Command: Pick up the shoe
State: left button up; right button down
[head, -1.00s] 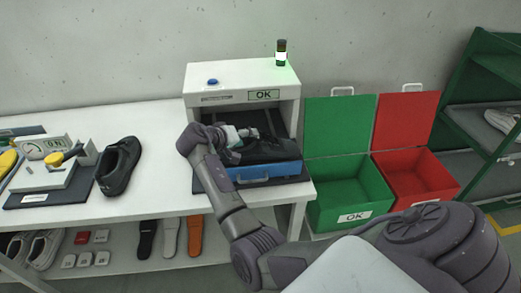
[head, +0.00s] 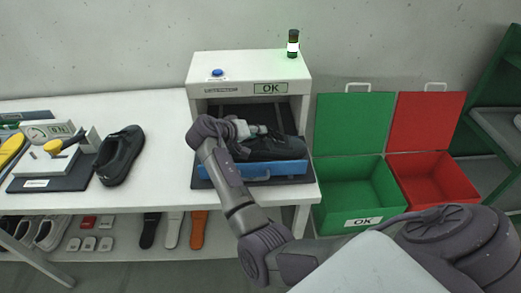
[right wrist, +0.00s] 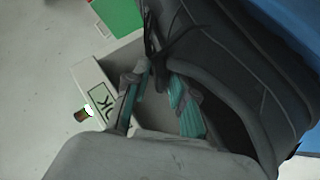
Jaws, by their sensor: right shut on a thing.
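A black shoe (head: 272,149) lies at the blue tray (head: 262,171) in the opening of the white OK machine. My right gripper (head: 256,130) is at the shoe's opening end. In the right wrist view the gripper (right wrist: 158,78) has its teal-padded fingers shut on the collar of the dark shoe (right wrist: 225,55), near the laces. I cannot tell whether the sole is clear of the tray. A second black shoe (head: 121,155) stands on the table to the left, apart from the gripper. My left gripper is not in view.
The white machine (head: 200,65) has a blue button (head: 217,72) and a lamp (head: 293,43) glowing green. A green bin (head: 350,200) and a red bin (head: 435,184) stand open to the right. A fixture (head: 50,184) sits at the far left. The tabletop (head: 165,125) between is clear.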

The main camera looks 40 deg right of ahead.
jog(key=shift+s+f, duration=0.15)
jog(key=shift+f, duration=0.1)
jog(key=shift+r, duration=0.25)
jog(key=shift+d+r, duration=0.1)
jog(key=shift+r, duration=0.2)
jog(key=r+b, duration=0.1)
jog(key=r, duration=0.2)
jog(key=shift+s+r, duration=0.15)
jog(key=shift+s, duration=0.05)
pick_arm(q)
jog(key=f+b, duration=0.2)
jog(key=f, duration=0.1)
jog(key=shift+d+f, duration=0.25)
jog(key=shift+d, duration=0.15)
pick_arm(e)
jog(key=s+d+r, duration=0.1)
jog(key=s+r, duration=0.5)
jog(key=s, duration=0.5)
jog(key=shift+d+r, duration=0.35)
jog(key=shift+r, duration=0.05)
